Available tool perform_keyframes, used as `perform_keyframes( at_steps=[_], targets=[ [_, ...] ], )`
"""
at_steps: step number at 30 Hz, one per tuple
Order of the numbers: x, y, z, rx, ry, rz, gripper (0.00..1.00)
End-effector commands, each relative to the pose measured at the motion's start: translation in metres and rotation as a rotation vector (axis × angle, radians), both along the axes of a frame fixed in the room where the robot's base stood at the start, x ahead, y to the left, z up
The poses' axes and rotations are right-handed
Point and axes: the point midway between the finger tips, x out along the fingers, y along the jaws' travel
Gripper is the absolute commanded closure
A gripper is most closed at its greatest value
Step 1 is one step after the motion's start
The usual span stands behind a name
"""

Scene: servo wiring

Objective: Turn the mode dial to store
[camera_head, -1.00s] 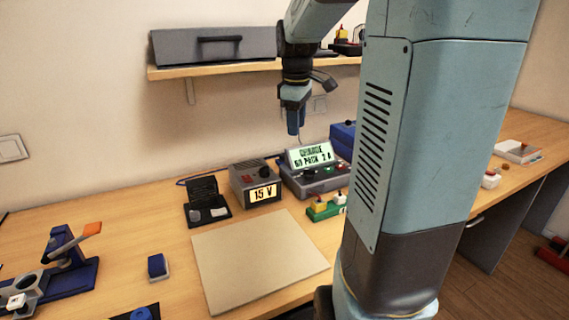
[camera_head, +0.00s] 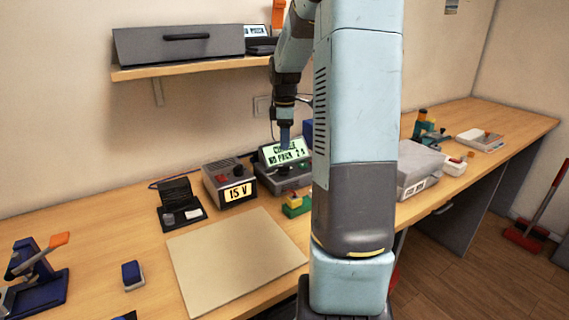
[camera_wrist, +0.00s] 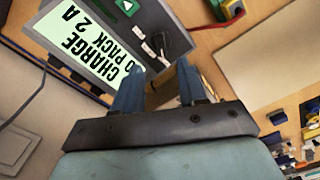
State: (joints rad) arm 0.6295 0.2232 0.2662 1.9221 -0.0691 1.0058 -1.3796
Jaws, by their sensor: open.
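The charger (camera_head: 290,178) is a grey box on the table near the wall. Its tilted green display (camera_wrist: 78,38) reads "CHARGE" and "NO PACK 2 A". My gripper (camera_head: 284,143) hangs fingers down, above and close to the charger's display. In the wrist view my gripper (camera_wrist: 160,86) has its two blue fingers apart, with nothing held.
A "15 V" supply (camera_head: 229,184) stands left of the charger. A green block with a yellow part (camera_head: 296,205) is in front. A bare beige mat (camera_head: 236,262) leaves free room. A shelf (camera_head: 190,66) holding a grey case is above left.

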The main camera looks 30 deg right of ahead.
Motion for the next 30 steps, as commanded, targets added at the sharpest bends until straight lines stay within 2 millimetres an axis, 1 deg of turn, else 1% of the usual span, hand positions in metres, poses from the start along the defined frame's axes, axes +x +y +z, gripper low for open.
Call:
perform_keyframes(
  at_steps=[1,9,15,21,29,30],
  targets=[
    [-0.001,0.0,-0.01,0.001,0.003,0.0,0.58],
    [0.0,0.001,-0.056,0.002,0.003,0.001,0.58],
    [0.0,0.001,-0.08,0.001,0.0,0.0,0.58],
    [0.0,0.001,-0.089,-0.001,-0.002,0.001,0.58],
    [0.0,0.001,-0.09,-0.001,-0.002,0.0,0.58],
    [0.0,0.0,-0.09,-0.001,-0.002,0.0,0.61]
  ],
)
